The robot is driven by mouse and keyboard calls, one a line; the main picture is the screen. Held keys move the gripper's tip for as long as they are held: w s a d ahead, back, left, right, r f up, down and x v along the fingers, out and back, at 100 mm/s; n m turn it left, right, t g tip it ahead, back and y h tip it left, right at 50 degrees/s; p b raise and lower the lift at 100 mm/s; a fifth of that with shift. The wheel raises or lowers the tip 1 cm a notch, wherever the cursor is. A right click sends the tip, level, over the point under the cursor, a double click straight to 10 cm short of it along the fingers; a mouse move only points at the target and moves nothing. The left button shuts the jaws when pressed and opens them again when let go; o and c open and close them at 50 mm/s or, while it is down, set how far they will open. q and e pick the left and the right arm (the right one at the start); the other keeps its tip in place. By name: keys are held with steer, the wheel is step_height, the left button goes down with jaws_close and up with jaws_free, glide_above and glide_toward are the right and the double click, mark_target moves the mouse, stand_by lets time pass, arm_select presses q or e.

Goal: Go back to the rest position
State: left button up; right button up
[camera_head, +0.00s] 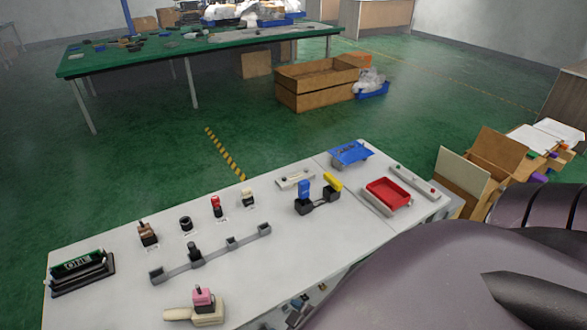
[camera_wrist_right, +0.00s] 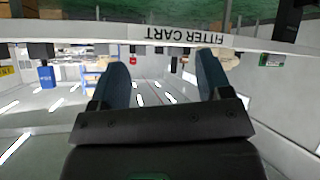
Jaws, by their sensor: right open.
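My right gripper (camera_wrist_right: 162,78) is open in the right wrist view, with two dark blue-grey fingers well apart and nothing between them. In the head view no gripper shows; a large purple-grey part of my own body fills the lower right. The white table (camera_head: 300,235) carries the fixtures. On it stand a blue lever and a yellow lever on a dark base (camera_head: 318,206), a grey rail (camera_head: 212,254) with a black knob, and a pink-topped block (camera_head: 203,298) at the front.
The wrist view shows a white edge (camera_wrist_right: 190,36) with upside-down "FITTER CART" lettering. In the head view, a red tray (camera_head: 388,194) and blue tray (camera_head: 350,153) sit at the table's right. A green table (camera_head: 250,50) and cardboard box (camera_head: 310,85) stand behind, with open floor between.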

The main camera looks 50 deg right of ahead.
steer(key=shift+s+d+r+m, duration=0.2)
steer(key=shift+d+r+m, duration=0.1)
steer(key=shift+d+m, duration=0.4)
steer(key=shift+a, duration=0.1)
arm_select(q)
steer(key=shift+b+x, duration=0.85)
steer(key=shift+b, duration=0.65)
arm_select(e)
steer(key=shift+w+a+f+t, duration=0.1)
steer(key=shift+w+f+t, duration=0.2)
steer(key=shift+w+f, duration=0.35)
